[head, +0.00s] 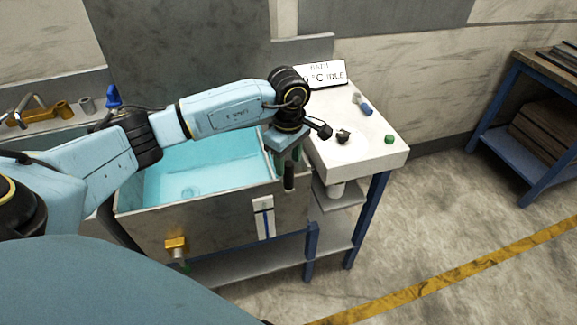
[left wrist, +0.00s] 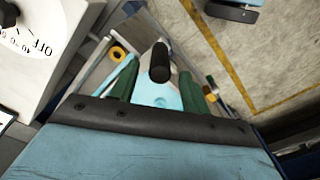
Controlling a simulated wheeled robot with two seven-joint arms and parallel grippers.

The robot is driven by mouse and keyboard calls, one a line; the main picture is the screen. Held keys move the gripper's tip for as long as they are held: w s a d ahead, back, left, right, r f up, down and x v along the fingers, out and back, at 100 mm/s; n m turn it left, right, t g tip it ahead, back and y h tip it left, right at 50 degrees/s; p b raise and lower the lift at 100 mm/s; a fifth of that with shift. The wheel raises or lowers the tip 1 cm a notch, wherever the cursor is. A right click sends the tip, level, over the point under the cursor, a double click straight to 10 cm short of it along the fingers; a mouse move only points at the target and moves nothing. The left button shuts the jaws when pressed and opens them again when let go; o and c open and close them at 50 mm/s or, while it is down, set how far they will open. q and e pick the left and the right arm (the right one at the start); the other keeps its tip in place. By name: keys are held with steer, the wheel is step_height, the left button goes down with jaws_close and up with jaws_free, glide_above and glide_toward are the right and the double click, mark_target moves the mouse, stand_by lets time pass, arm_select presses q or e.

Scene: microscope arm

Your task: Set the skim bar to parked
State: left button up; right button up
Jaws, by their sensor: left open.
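My left gripper (head: 287,166) is above the right end of the water bath (head: 240,190), pointing down. Its green fingers are apart. A dark upright handle (head: 289,180), which looks like the grip of the skim bar, shows just below and between the fingers. In the left wrist view the round black handle (left wrist: 160,63) stands between the open fingers (left wrist: 157,80), with a gap on each side. I cannot tell whether it touches a finger. The rest of the bar is mostly hidden by the gripper. My right gripper is out of view.
A white control box (head: 380,160) stands right of the bath, with a black dial knob (head: 343,136), a green button (head: 389,139) and a sign (head: 322,74) reading IDLE. A yellow tap (head: 176,245) juts from the bath's front.

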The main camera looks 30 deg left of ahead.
arm_select(q)
steer(key=shift+f, duration=1.7)
jaws_close()
